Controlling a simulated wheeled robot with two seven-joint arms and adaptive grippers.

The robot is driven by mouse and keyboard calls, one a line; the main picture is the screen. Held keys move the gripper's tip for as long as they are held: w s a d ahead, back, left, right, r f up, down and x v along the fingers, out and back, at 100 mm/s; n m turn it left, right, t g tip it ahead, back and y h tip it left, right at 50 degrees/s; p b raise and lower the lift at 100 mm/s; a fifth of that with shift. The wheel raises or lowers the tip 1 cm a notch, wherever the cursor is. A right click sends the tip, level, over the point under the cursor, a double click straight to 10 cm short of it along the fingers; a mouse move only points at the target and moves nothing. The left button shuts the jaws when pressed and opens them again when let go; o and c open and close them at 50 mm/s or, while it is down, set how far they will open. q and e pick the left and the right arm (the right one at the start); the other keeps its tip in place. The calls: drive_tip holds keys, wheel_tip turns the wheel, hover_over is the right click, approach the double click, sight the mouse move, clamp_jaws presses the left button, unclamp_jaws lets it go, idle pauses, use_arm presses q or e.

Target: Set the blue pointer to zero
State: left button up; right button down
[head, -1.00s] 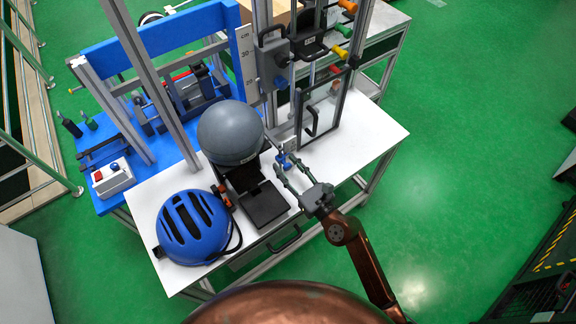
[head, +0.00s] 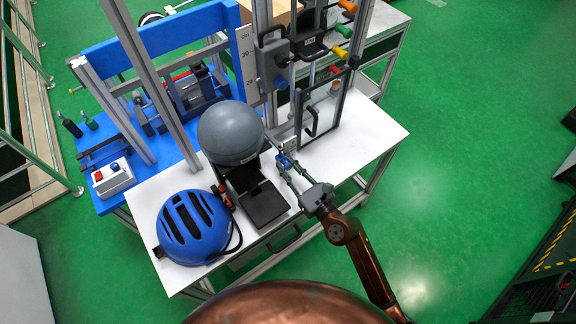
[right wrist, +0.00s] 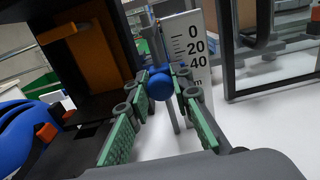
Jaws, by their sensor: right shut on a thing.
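The blue pointer's round knob (right wrist: 160,86) sits between the green-padded fingers of my right gripper (right wrist: 157,88) in the right wrist view. The gripper is shut on it. A white scale (right wrist: 192,50) marked 0, 20 and 40 from top to bottom stands just behind and right of the knob. The knob is in front of the lower part of the scale; which mark the pointer indicates cannot be told. In the head view my right gripper (head: 287,168) reaches the small blue pointer (head: 283,160) at the tower's foot, right of the grey ball. My left gripper is not in view.
The grey ball (head: 230,132) rests on a black stand, with a blue helmet (head: 192,228) at left on the white table (head: 360,135). A clear door with a black handle (head: 311,121) is close behind my right gripper. The table's right side is free.

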sight(288, 164)
wheel_tip(288, 164, up, 4)
drive_tip(key=p, duration=0.3)
drive_tip(key=shift+f, duration=0.2)
drive_tip(key=shift+r+p, duration=0.25)
drive_tip(key=shift+p, duration=0.05)
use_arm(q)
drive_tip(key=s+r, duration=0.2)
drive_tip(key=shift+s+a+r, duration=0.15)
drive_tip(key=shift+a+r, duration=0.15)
use_arm(e)
drive_tip(key=shift+r, duration=0.1)
drive_tip(key=c, duration=2)
unclamp_jaws()
drive_tip(key=shift+c, duration=0.2)
drive_tip(key=o, duration=0.3)
drive_tip(key=shift+f, duration=0.2)
